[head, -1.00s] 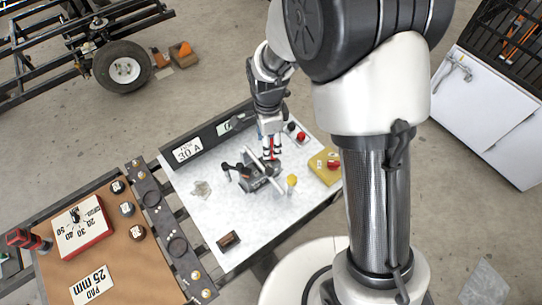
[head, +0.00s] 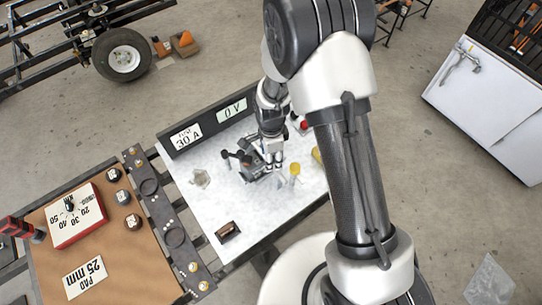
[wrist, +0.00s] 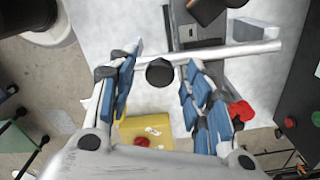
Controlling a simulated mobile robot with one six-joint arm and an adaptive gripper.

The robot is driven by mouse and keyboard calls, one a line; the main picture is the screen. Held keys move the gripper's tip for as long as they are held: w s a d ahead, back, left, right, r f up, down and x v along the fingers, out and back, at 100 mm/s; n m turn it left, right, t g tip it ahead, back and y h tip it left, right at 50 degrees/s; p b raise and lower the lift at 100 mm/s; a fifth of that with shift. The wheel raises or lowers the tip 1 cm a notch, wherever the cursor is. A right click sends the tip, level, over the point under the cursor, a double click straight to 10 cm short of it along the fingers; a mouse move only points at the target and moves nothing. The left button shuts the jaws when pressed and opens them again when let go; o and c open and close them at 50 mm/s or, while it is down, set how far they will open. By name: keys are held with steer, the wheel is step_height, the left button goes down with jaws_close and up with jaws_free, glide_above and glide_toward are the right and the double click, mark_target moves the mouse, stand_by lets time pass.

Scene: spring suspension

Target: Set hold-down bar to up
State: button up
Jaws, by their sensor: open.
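The hold-down bar is a pale metal rod (wrist: 225,53) lying across the upper middle of the wrist view. A round black knob (wrist: 160,73) shows just below its left part, between my fingers. The bar crosses a grey and black fixture (wrist: 195,30), which is the dark device (head: 248,166) on the white table in the head view. My gripper (head: 273,165) is over the right side of that device. In the wrist view my gripper (wrist: 165,85) is open, its blue-padded fingers either side of the knob, with nothing held. I cannot tell the bar's tilt.
A yellow box (wrist: 145,128) with a red button lies beyond the fingers.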

steer(key=shift+c, duration=0.5)
jaws_close()
stand_by(0.3)
